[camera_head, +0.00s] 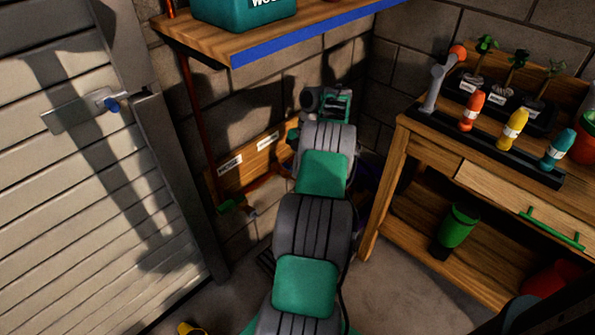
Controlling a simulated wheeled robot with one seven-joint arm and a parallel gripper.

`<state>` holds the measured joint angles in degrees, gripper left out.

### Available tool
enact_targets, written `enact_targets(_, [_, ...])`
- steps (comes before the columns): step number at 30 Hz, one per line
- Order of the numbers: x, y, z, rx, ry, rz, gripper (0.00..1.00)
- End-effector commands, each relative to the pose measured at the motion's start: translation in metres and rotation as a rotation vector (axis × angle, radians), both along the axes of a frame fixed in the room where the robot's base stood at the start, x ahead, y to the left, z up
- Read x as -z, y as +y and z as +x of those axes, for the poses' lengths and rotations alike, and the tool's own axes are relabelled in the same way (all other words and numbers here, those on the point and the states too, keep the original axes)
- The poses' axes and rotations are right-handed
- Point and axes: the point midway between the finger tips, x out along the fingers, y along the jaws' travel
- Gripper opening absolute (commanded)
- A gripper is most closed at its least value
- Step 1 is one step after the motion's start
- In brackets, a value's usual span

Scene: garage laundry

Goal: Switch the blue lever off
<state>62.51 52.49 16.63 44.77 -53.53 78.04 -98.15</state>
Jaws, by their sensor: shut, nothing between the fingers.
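My arm reaches away from me toward the corner of the block walls, and my gripper (328,100) is at its far end, low by the wall under the wooden shelf. Its fingers are small and partly hidden; it is shut and holds nothing that I can see. A labelled wooden board (252,158) is on the wall left of my gripper, and my arm covers its right part. A pipe with a green lever (232,206) runs below the board. I cannot make out a blue lever on the pipes; it may be behind my arm.
A wooden shelf (200,45) with a blue front edge hangs above my gripper and carries a teal box (243,12). A wooden workbench (420,135) with bottles stands close on the right. The roller door (95,215) is on the left. Some floor (395,290) is bare.

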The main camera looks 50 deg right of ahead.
Motion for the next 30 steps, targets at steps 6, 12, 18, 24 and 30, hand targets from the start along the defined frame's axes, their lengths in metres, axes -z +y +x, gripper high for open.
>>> enact_targets(6, [0.009,0.019,0.0,0.0,-0.001,-0.001,0.0])
enact_targets(12, [-0.004,0.035,0.0,0.002,0.0,0.0,0.0])
enact_targets(18, [-0.04,0.025,-0.002,0.005,0.001,0.002,0.0])
enact_targets(24, [-0.073,0.014,-0.003,0.004,0.001,0.003,0.0])
enact_targets(30, [-0.093,0.005,-0.004,0.006,0.002,0.003,0.0])
